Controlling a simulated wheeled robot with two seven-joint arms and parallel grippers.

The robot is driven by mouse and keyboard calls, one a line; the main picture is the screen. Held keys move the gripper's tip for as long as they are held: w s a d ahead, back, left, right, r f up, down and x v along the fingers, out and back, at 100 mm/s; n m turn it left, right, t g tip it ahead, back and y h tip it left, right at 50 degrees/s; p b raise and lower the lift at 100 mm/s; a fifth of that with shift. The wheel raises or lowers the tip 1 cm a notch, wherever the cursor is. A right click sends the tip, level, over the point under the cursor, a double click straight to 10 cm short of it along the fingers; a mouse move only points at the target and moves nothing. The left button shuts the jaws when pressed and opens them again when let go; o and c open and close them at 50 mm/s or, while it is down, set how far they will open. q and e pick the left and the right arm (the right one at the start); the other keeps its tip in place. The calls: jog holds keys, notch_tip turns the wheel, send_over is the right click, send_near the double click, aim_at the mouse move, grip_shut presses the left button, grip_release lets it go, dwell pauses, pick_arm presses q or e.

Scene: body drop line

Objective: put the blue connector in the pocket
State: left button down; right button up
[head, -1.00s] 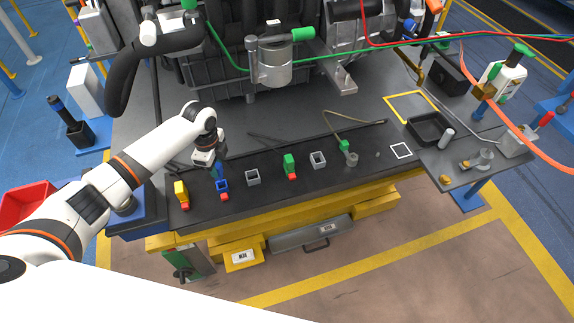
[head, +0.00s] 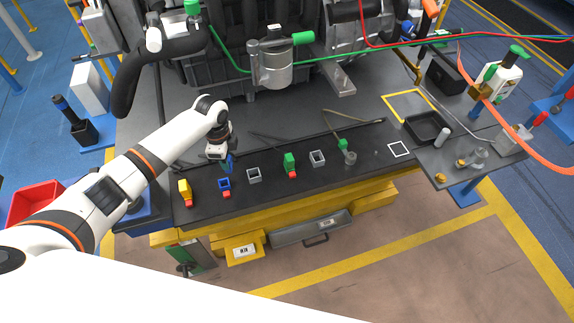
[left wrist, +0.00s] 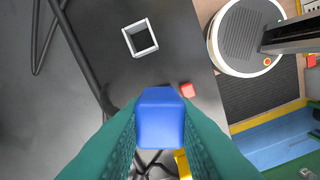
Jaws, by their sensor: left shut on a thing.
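My left gripper (head: 229,160) is shut on the blue connector (left wrist: 160,118), which sits between its two teal fingers in the left wrist view. In the head view the gripper and the connector are above the bench strip, a little behind and right of a blue-rimmed pocket (head: 224,184). The connector appears apart from that pocket. A red piece (head: 225,195) is at the pocket's front; a red piece (left wrist: 187,90) also shows beside the connector in the left wrist view. The blue pocket is not clearly visible there. My right gripper is not in view.
A yellow connector (head: 184,187) stands left of the blue pocket. Grey pockets (head: 254,175) and (head: 318,158) look empty, with a green connector (head: 290,161) between them. A dark engine (head: 230,60) rises behind. A black tray (head: 428,127) is at right.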

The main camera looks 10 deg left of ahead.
pick_arm(q)
jog(key=w+d+n, duration=0.3)
jog(key=d+n, duration=0.1)
jog(key=d, duration=0.2)
jog(key=shift+w+f, duration=0.35)
jog(key=shift+w, duration=0.05)
notch_tip(320, 180, down, 3)
jog(key=shift+d+f+b, duration=0.1)
jog(key=shift+b, duration=0.95)
jog(key=shift+p, duration=0.35)
jog(key=shift+f, duration=0.1)
dwell(0.6)
jog(key=shift+f+b, duration=0.55)
jog(key=shift+f, duration=0.1)
